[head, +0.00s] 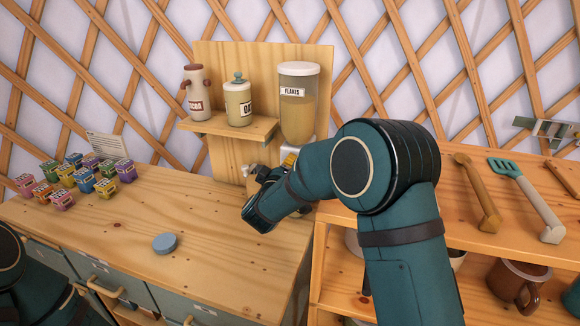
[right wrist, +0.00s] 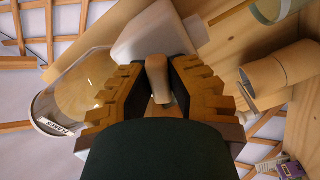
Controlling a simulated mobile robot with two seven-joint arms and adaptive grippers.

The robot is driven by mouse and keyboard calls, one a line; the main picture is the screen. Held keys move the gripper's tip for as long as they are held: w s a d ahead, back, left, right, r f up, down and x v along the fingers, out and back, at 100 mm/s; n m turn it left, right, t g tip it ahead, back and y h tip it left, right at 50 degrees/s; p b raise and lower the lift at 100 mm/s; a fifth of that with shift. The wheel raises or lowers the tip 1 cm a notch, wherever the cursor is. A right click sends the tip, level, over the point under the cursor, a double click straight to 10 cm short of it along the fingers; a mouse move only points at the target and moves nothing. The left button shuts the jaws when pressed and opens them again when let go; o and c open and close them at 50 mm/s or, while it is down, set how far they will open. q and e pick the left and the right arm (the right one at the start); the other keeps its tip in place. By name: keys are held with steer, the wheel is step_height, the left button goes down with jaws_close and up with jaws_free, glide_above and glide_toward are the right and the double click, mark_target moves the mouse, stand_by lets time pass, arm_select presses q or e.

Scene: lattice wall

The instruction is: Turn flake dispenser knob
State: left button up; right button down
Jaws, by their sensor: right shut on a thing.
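The flake dispenser (head: 297,108) is a clear container with a white lid and a "FLAKES" label, mounted on an upright wooden board. Its clear body also shows at the left in the right wrist view (right wrist: 85,90). The tan knob (right wrist: 157,78) sits between the toothed fingers of my right gripper (right wrist: 158,95), which is shut on it. In the head view my right gripper (head: 272,176) is below the dispenser, and my own wrist partly hides it and the knob. Part of my left arm shows at the lower left, but its gripper is not seen.
A wooden shelf (head: 215,125) left of the dispenser holds a red-and-white jar (head: 196,95) and a labelled jar (head: 238,104). Utensils (head: 525,198) lie on the right shelf. The counter's middle is mostly clear.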

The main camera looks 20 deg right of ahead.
steer(key=m, duration=0.3)
steer(key=shift+m+b, duration=0.3)
steer(key=shift+b, duration=0.05)
steer(key=shift+r+m+b, duration=0.1)
steer(key=shift+m+b, duration=0.45)
steer(key=shift+m, duration=1.15)
steer(key=c, duration=0.9)
jaws_free()
steer(key=v, duration=1.2)
